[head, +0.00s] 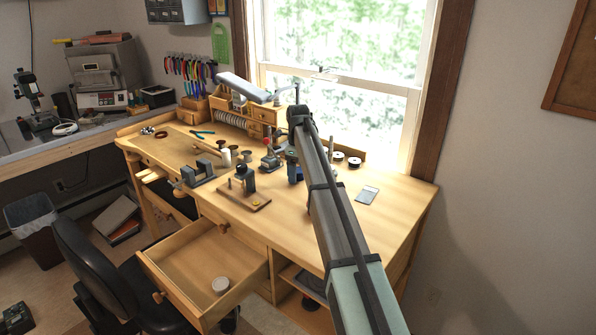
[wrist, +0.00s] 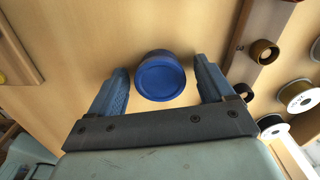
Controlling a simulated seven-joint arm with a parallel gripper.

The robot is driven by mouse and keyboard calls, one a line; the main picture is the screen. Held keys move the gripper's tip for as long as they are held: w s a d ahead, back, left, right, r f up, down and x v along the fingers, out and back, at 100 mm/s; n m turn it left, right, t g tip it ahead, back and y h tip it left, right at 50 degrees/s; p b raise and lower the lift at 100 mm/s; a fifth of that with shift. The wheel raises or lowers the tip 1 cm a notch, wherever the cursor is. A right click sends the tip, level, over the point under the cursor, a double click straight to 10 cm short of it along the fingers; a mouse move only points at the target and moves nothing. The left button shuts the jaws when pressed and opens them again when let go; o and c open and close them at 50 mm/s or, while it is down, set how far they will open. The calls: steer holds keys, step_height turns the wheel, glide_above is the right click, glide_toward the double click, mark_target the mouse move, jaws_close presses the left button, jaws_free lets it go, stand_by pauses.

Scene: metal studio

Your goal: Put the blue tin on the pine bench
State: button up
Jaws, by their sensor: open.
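The blue tin (wrist: 160,77) shows in the wrist view as a round, dark blue lid and side. It stands between the two blue-grey fingers of my open gripper (wrist: 163,82), with gaps on both sides. The pine bench (head: 320,220) is the light wooden worktop in front of the window, and its surface (wrist: 150,25) shows behind the tin. In the head view my gripper (head: 293,170) is low over the middle of the bench. There I cannot separate the tin from the blue fingers.
A drawer (head: 190,258) stands open at the front with a pale round tin (head: 221,286) in it. Spools (head: 354,162) and a grey card (head: 367,195) lie right of my gripper. Clamps and a vise (head: 198,172) stand to the left. The bench's right front is clear.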

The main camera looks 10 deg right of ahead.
mark_target(298, 170)
step_height(298, 170, up, 12)
steer(key=shift+r, duration=0.15)
stand_by(0.5)
stand_by(0.4)
